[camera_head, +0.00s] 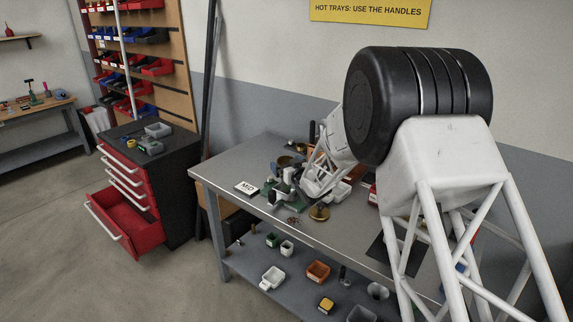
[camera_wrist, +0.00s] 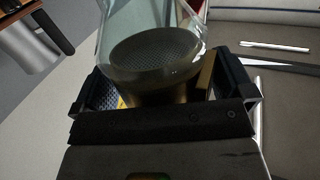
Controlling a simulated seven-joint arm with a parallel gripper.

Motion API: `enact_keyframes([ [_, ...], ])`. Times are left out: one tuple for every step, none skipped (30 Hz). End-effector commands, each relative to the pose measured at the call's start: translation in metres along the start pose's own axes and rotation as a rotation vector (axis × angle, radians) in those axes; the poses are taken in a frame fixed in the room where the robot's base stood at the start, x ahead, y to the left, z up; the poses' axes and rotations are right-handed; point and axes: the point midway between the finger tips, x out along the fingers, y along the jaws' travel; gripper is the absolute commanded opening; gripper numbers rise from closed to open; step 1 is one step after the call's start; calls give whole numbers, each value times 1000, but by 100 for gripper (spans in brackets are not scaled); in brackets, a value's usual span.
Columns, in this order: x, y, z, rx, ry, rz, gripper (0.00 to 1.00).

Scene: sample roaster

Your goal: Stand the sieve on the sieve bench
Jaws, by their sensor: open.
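In the wrist view a round, brass-coloured vessel with a mesh face (camera_wrist: 155,55), which looks like the sieve, sits between the fingers of my gripper (camera_wrist: 165,88). The fingers are apart, one on each side of it; I cannot tell whether they touch it. A clear, glass-like shape overlaps its upper part. In the head view my arm reaches over the workbench (camera_head: 235,172) and hides most of my gripper. A brass round piece (camera_head: 285,161) shows at the back of the bench, and a brass disc (camera_head: 319,213) lies nearer the front. I cannot make out which part is the sieve bench.
A green stand (camera_head: 283,197) and a white card (camera_head: 246,188) are close to my arm on the workbench. A lower shelf holds small containers, including an orange one (camera_head: 318,271). A red drawer (camera_head: 128,218) stands open at left. A metal jug (camera_wrist: 38,45) is at the wrist view's left.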

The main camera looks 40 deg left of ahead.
Motion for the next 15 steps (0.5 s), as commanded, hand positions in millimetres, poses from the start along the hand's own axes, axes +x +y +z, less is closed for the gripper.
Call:
enact_keyframes([
  [-4, 0, -1, 0, 0, 1, 100],
  [-7, 0, -1, 0, 0, 1, 100],
  [-10, 0, -1, 0, 0, 1, 100],
  [-13, 0, -1, 0, 1, 1, 100],
  [-16, 0, -1, 0, 1, 1, 100],
  [-20, 0, -1, 0, 1, 1, 100],
  [-23, 0, -2, 0, 0, 1, 100],
  [-26, 0, -2, 0, 0, 1, 100],
  [-30, 0, -2, 0, 0, 1, 100],
  [-33, 0, -2, 0, 0, 1, 100],
  [-36, 0, -2, 0, 0, 1, 100],
  [-40, 0, -1, 1, 0, 1, 100],
  [-44, 0, -2, 0, 0, 1, 100],
  [-46, 0, -2, 0, 1, 1, 100],
  [-50, 0, -3, 0, 2, 1, 100],
])
